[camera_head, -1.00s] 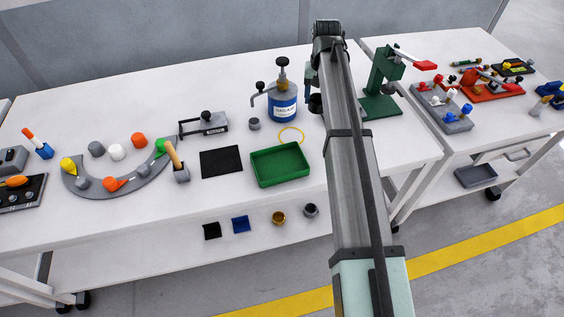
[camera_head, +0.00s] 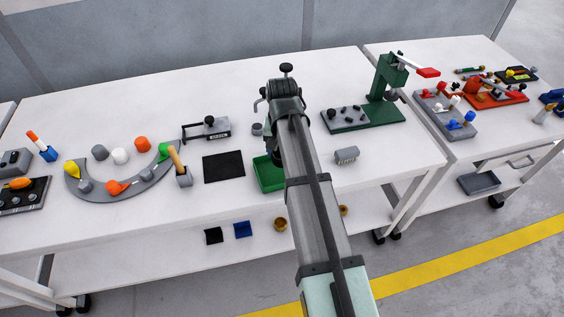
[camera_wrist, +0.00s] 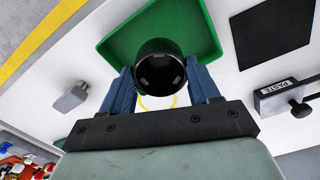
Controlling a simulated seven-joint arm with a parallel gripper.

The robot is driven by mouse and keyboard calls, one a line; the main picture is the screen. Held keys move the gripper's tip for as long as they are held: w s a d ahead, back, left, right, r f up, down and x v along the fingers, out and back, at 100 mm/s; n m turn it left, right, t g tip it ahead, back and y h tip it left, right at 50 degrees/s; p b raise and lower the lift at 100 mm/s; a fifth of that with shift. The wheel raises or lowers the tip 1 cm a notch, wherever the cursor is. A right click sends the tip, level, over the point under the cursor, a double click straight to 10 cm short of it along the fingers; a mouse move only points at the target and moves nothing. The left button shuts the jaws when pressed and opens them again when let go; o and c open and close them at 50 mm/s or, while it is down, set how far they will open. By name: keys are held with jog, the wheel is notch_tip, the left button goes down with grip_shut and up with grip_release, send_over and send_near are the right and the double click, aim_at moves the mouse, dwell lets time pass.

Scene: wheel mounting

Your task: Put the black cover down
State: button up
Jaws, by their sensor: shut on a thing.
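The black cover (camera_wrist: 160,70) is a round, glossy dark cup-like part, held between the blue fingers of my gripper (camera_wrist: 160,84) in the wrist view. My gripper is shut on it. The cover hangs over the near edge of the green tray (camera_wrist: 206,40), and I cannot tell how high it is. In the head view, my arm hides the cover and most of my gripper. The green tray (camera_head: 268,178) shows there only by its left part.
A flat black mat (camera_head: 223,166) lies left of the tray. A paste holder (camera_head: 207,128) stands behind the mat. A yellow ring (camera_wrist: 157,103) lies by the tray. A grey block (camera_head: 347,155) and the green press (camera_head: 385,105) are to the right. The arm mostly hides the grease dispenser.

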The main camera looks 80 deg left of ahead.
jog(key=shift+f, duration=2.8)
jog(key=shift+f, duration=0.1)
jog(key=o, duration=1.2)
jog(key=shift+c, duration=0.2)
notch_tip(320, 180, up, 12)
